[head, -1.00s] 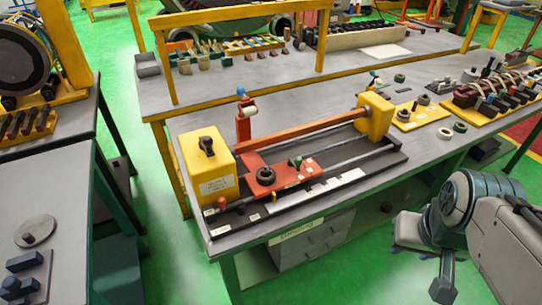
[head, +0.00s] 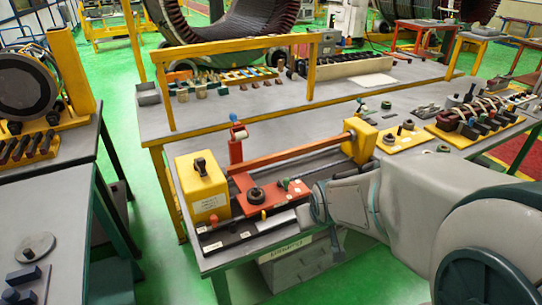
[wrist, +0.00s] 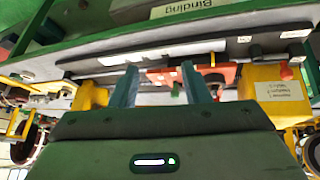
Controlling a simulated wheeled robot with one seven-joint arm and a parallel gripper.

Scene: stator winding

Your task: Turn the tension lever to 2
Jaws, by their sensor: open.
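The winding machine has a yellow box (head: 203,195) with a black handle (head: 200,165) on top, and a red carriage (head: 275,197) on rails. The carriage bears a round black knob (head: 256,195) and a small green-tipped lever (head: 285,184). A red post with a blue knob (head: 233,117) stands behind. I cannot tell which of these is the tension lever; no number is legible. In the wrist view, which is upside down, my gripper (wrist: 160,82) is open and empty, its fingers pointing at the red carriage (wrist: 225,73).
A red bar (head: 290,152) spans to the yellow end block (head: 359,140). A yellow plate (head: 401,140) with small parts and a rack of coils (head: 475,120) stand at the right. A yellow frame rail (head: 235,45) crosses behind. The bench's front edge lies below my arm.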

